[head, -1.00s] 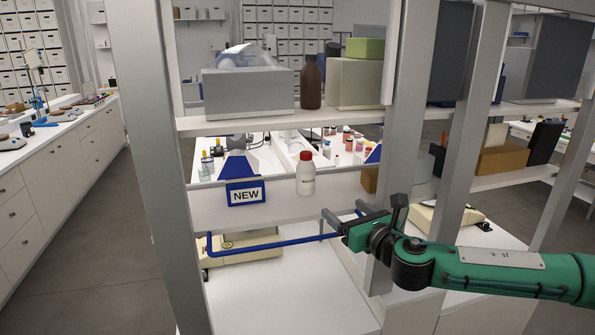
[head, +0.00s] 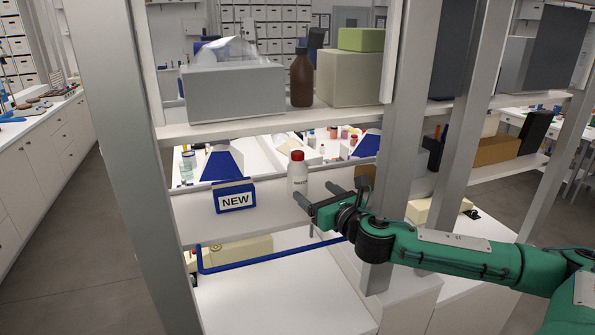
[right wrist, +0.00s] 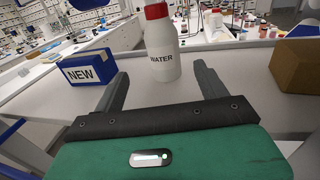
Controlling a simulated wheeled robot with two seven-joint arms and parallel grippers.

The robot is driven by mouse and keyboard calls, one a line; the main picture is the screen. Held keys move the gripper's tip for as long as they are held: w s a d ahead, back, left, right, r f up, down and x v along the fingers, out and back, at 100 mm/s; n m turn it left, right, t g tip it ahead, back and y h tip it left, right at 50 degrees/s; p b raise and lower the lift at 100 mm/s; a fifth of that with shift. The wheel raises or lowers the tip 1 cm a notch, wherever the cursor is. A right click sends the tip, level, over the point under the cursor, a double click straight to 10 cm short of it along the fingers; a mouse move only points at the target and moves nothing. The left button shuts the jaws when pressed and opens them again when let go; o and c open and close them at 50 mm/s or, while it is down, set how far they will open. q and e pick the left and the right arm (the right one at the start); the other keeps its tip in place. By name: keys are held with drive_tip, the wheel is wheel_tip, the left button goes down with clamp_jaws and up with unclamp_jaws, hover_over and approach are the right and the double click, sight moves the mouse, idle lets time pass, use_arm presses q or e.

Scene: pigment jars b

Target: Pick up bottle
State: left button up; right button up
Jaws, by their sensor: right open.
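The bottle (head: 297,174) is white with a red cap and stands upright on the lower shelf in the head view. My right gripper (head: 318,191) is open and empty, in front of the shelf and just right of the bottle in the head view. Its two fingers also show in the right wrist view (right wrist: 160,85), pointing toward the bottle. My left gripper is not in view.
A blue "NEW" box (head: 235,196) stands left of the bottle, and a brown box (right wrist: 297,66) stands to the right. Above are a grey box (head: 232,93), a brown bottle (head: 302,80) and the upper shelf (head: 270,125). A blue rail (head: 265,259) runs below. A grey post (head: 408,120) rises at right.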

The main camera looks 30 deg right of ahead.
sight(303, 177)
drive_tip(key=w+p, duration=0.1)
drive_tip(key=w, duration=0.2)
drive_tip(key=shift+w+d+r+p, duration=0.1)
drive_tip(key=shift+w+r+p, duration=0.1)
drive_tip(key=shift+w+p, duration=0.15)
drive_tip(key=shift+w+f+p, duration=0.15)
drive_tip(key=shift+w+p, duration=0.15)
drive_tip(key=shift+w, duration=0.55)
drive_tip(key=shift+w+d+p, duration=0.1)
drive_tip(key=shift+w+p, duration=0.3)
drive_tip(key=shift+p, duration=0.05)
drive_tip(key=w+p, duration=0.3)
drive_tip(key=shift+w+d+r, duration=0.25)
drive_tip(key=shift+w+r, duration=0.1)
drive_tip(key=shift+w+f, duration=0.15)
drive_tip(key=shift+w, duration=0.2)
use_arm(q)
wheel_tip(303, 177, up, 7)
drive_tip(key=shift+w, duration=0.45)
use_arm(e)
drive_tip(key=c, duration=1.2)
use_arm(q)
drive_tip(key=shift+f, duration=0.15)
use_arm(e)
drive_tip(key=shift+o, duration=0.2)
